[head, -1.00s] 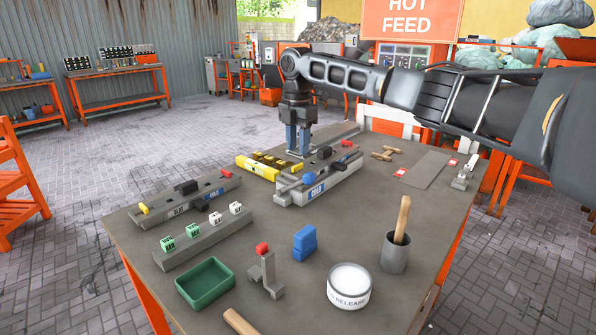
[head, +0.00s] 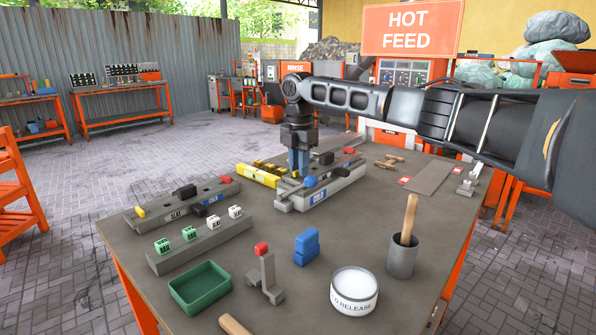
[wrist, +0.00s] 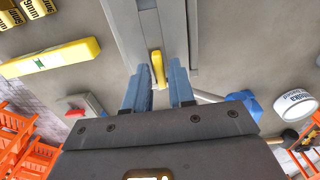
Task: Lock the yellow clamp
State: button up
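The yellow clamp lever (wrist: 157,66) shows in the wrist view, standing on a grey mould (wrist: 125,30). It lies just ahead of and between my gripper's two blue fingertips (wrist: 159,72). The fingers are apart, with a gap on each side of the lever; I cannot tell whether either touches it. In the head view my gripper (head: 299,174) points down at the left side of the grey mould with a blue label (head: 345,184). The fingers and arm hide the lever there. Another mould (head: 183,205) on the left has a small yellow lever (head: 139,212) at its near end.
A yellow bar (head: 258,175) lies left of my gripper. A blue block (head: 307,247), a red-topped clamp (head: 263,262), a green tray (head: 200,288), a white tub (head: 354,291) and a cup with a wooden handle (head: 402,254) stand on the near table.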

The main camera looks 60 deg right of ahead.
grip_shut()
